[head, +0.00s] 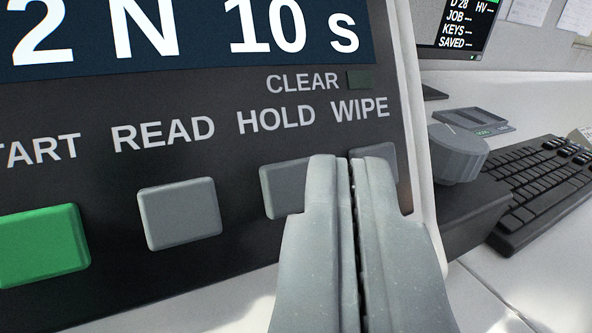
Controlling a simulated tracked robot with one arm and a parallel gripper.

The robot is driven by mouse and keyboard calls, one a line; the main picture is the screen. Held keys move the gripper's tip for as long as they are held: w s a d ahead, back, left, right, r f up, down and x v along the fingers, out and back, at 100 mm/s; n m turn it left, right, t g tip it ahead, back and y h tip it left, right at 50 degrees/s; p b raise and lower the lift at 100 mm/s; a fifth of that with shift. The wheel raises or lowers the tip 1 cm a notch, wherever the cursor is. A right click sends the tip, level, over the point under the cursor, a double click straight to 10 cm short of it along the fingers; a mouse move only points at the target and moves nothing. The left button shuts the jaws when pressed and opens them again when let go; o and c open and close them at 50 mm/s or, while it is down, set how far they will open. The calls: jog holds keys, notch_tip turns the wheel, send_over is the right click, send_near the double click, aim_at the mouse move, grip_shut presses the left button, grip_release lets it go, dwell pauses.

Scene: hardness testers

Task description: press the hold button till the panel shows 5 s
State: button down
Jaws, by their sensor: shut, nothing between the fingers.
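The dark panel (110,108) fills the left of the view. Its display (185,30) reads "2 N 10 s", cut off at the top and left. The grey hold button (278,190) sits under the HOLD label, its right part hidden behind my gripper. My gripper (343,160) is shut and empty. Its tips overlap the gap between the hold button and the grey wipe button (385,158), which is also partly hidden. I cannot tell whether the tips touch the panel.
The grey read button (179,214) and green start button (40,245) lie left of the hold button. A clear indicator (359,80) is dark. At right are a grey knob (458,153), a keyboard (545,185) and a screen (458,25).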

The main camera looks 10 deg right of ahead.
jog(key=shift+w+a+f, duration=0.1)
jog(key=shift+w, duration=0.05)
jog(key=shift+w, duration=0.15)
jog(key=shift+w+a+f, duration=0.2)
jog(key=shift+w, duration=0.05)
dwell(0.9)
jog(key=shift+s+r, duration=0.1)
jog(key=shift+s+d+r, duration=0.3)
jog(key=shift+s, duration=0.2)
jog(key=shift+s+d+r, duration=0.25)
jog(key=shift+s+r, duration=0.15)
jog(key=shift+s, duration=0.25)
jog(key=shift+s+d+r, duration=0.3)
jog(key=shift+s+r, duration=0.15)
jog(key=shift+s, duration=0.25)
jog(key=shift+s+d+r, duration=0.25)
jog(key=shift+s+r, duration=0.15)
jog(key=shift+s, duration=0.25)
